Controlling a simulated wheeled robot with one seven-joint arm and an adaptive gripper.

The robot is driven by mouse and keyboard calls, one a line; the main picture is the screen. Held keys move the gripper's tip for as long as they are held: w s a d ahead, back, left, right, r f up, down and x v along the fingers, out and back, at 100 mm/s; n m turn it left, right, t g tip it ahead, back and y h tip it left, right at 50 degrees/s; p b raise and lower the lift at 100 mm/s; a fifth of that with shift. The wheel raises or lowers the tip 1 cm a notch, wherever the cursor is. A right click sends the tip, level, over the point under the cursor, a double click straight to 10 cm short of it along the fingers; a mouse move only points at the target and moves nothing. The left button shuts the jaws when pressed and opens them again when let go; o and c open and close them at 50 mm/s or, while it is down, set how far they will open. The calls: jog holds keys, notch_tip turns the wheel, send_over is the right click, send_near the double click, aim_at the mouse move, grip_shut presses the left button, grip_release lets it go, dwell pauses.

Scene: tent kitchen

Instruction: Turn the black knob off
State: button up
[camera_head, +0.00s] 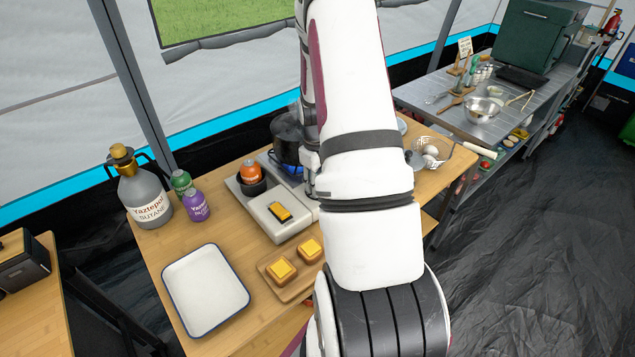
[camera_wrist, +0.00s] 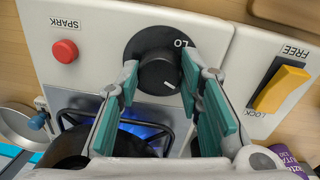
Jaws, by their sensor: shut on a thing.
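The black knob (camera_wrist: 158,74) is on the pale front panel of the stove in the wrist view, with "LO" printed beside it. A white mark on its face points to the lower right of the picture. My gripper (camera_wrist: 163,78) has its teal-padded fingers on either side of the knob, shut on it. A blue flame (camera_wrist: 140,130) burns at the burner below it in the picture. In the head view the stove (camera_head: 270,228) stands on the wooden table, and my arm hides the knob and gripper.
A red spark button (camera_wrist: 65,51) and a yellow lock switch (camera_wrist: 280,88) flank the knob. A black pot (camera_head: 286,140) sits on the burner. A white tray (camera_head: 205,290), a butane bottle (camera_head: 143,198) and small canisters stand to the left.

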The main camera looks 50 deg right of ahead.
jog(key=m+b, duration=0.2)
jog(key=m, duration=0.4)
jog(key=shift+w+m, duration=0.15)
jog(key=shift+m, duration=0.15)
jog(key=m+b, duration=0.1)
jog(key=m, duration=0.3)
jog(key=shift+g+b, duration=0.3)
jog(key=shift+m+b, duration=0.4)
jog(key=shift+m, duration=0.8)
jog(key=o, duration=1.2)
jog(key=shift+r, duration=0.1)
jog(key=r, duration=1.2)
jog(key=shift+w+a, duration=0.1)
jog(key=shift+w, duration=0.15)
